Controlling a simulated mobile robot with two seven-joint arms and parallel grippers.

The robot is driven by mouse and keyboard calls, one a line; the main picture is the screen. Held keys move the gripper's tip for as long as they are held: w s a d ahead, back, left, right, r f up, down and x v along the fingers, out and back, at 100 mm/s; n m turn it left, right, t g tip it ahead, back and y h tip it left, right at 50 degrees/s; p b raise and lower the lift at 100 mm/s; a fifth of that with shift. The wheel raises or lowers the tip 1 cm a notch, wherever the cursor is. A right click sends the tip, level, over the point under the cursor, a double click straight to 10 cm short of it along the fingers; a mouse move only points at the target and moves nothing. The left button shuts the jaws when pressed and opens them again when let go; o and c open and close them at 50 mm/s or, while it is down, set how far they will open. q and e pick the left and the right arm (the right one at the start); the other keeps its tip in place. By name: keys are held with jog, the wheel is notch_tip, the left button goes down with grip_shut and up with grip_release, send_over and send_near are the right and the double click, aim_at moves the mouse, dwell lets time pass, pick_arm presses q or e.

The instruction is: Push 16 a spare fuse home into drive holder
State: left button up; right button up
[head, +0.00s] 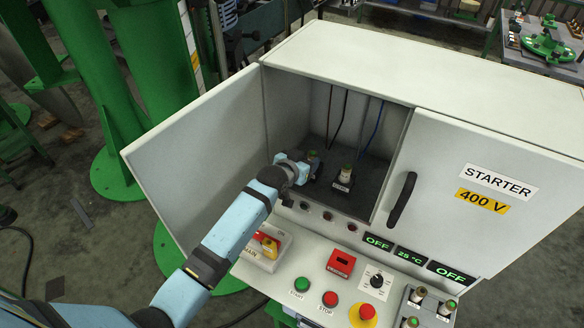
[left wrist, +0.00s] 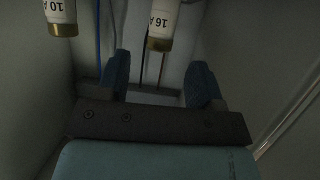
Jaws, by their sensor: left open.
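My left gripper (head: 297,168) reaches into the open starter cabinet, next to the rear-left fuse holder (head: 312,167). The left wrist view shows its two blue fingertips (left wrist: 160,82) apart with nothing gripped. In the head view a fuse (head: 345,172) stands upright in the other holder (head: 342,186). How deep the 16 A fuse sits is hidden. My right gripper is not in view.
The cabinet door (head: 195,150) stands open at left; a closed panel with a black handle (head: 402,200) is at right. Wires (head: 373,125) hang at the back. A tray (head: 447,318) with several fuses is at the front right. Buttons (head: 331,298) line the sloped console.

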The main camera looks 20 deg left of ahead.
pick_arm(q)
jog(key=v, duration=0.8)
jog(key=shift+b, duration=0.35)
jog(key=shift+s, duration=0.25)
jog(key=s+f, duration=0.4)
jog(key=s, duration=0.5)
jog(key=s+a+f+g, duration=0.1)
jog(key=s+f, duration=0.4)
jog(key=s, duration=0.5)
jog(key=s+f+g, duration=0.1)
jog(key=s+f, duration=0.4)
jog(key=s, duration=0.4)
jog(key=shift+s+a, duration=0.2)
jog(key=shift+a, duration=0.1)
jog(key=shift+f, duration=0.1)
jog(key=c, duration=0.3)
jog(key=shift+s, duration=0.1)
jog(key=shift+c, duration=0.2)
